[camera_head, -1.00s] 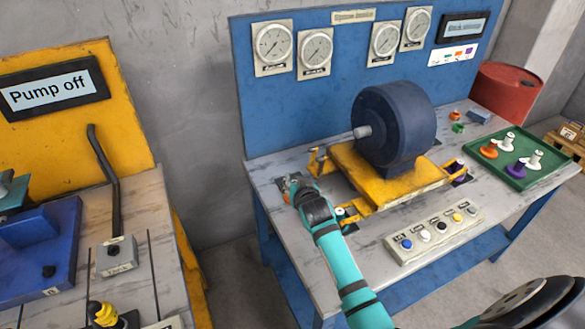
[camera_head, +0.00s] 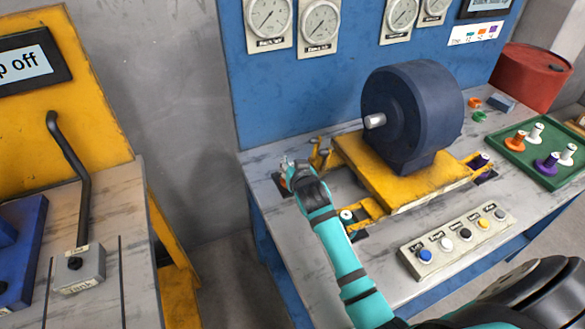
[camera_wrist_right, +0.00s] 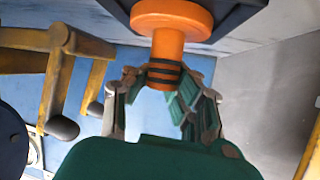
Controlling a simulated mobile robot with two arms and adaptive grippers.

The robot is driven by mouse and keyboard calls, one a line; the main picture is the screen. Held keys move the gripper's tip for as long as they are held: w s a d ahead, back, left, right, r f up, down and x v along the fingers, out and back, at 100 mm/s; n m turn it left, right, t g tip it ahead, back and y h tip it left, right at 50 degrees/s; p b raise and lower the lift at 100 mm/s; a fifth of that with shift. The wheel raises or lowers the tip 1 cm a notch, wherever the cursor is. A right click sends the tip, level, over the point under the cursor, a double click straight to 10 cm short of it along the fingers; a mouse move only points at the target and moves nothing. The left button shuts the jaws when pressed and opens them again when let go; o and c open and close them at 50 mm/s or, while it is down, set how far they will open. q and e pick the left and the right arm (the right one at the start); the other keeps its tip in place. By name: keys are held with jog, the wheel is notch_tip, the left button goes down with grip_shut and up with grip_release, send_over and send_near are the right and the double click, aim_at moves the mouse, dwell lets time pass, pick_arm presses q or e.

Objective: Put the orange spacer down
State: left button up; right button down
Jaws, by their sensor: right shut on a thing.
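The orange spacer (camera_wrist_right: 171,20) shows in the right wrist view, with a wide flange, a narrower stem and dark bands near the stem's end. My right gripper (camera_wrist_right: 167,88) is shut on the banded end of the stem. The flange is at a dark pad (camera_wrist_right: 226,18); I cannot tell whether it touches it. In the head view my right gripper (camera_head: 291,166) is at the table's left end, left of the yellow motor base (camera_head: 385,182), and hides most of the spacer. My left gripper is not in view.
The dark blue motor (camera_head: 412,115) stands on the yellow base, whose bracket (camera_head: 321,153) is close right of my gripper. A button box (camera_head: 458,240) lies in front. A green tray (camera_head: 518,160) with several spacers is at the right. A blue gauge panel (camera_head: 350,75) stands behind.

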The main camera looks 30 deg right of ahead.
jog(key=shift+s+a+r, duration=0.1)
jog(key=shift+s+r, duration=0.05)
jog(key=shift+r, duration=0.05)
jog(key=shift+f, duration=0.15)
jog(key=c, duration=1.1)
grip_release()
jog(key=shift+f, duration=0.1)
jog(key=shift+r, duration=0.2)
jog(key=p+v, duration=0.1)
jog(key=v, duration=1.1)
